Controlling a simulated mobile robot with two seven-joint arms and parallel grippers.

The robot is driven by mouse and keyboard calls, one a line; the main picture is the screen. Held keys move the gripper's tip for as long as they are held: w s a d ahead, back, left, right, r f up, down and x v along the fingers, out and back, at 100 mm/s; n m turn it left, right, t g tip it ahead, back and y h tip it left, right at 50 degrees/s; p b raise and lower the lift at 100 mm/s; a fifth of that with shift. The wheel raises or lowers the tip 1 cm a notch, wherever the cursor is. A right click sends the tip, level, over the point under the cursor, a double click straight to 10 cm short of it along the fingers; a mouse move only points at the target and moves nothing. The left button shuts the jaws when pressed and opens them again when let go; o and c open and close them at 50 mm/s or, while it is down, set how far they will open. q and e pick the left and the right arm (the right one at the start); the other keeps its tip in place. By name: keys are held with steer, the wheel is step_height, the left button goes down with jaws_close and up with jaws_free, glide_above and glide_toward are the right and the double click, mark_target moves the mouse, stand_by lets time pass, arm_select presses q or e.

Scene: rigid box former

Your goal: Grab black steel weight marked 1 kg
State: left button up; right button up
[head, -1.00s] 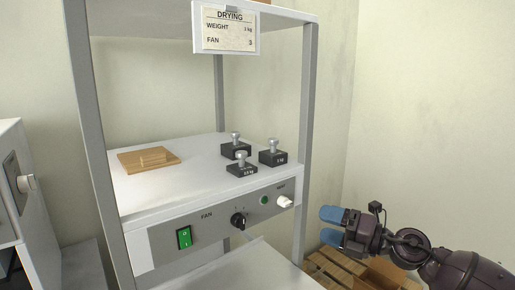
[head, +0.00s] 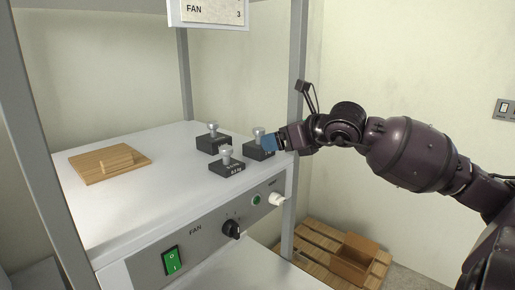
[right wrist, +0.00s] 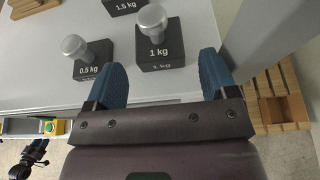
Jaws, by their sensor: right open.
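The black steel weight marked 1 kg (head: 253,153) stands upright on the white shelf top, at the right of a group of three, with a silver knob on top. In the right wrist view the 1 kg weight (right wrist: 161,52) shows ahead of the fingertips, roughly between their lines. My right gripper (head: 271,142) is open and empty at its right side, partly covering it in the head view. Its blue fingers (right wrist: 163,75) are spread wide in the right wrist view. A small dark jointed shape at that view's lower left may be my left arm; its jaws are unclear.
The 0.5 kg weight (head: 227,168) stands left of the 1 kg one, the 1.5 kg weight (head: 212,144) behind. A grey post (head: 298,85) rises close to my right gripper. A wooden board (head: 108,165) lies on the left. A pallet (head: 330,250) sits below.

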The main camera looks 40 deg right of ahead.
mark_target(259, 142)
steer(key=shift+b+x, duration=0.3)
steer(key=shift+x, duration=3.4)
steer(key=shift+s+a+f, duration=0.1)
steer(key=shift+a, duration=0.05)
steer(key=c, duration=1.3)
steer(key=shift+c, duration=0.4)
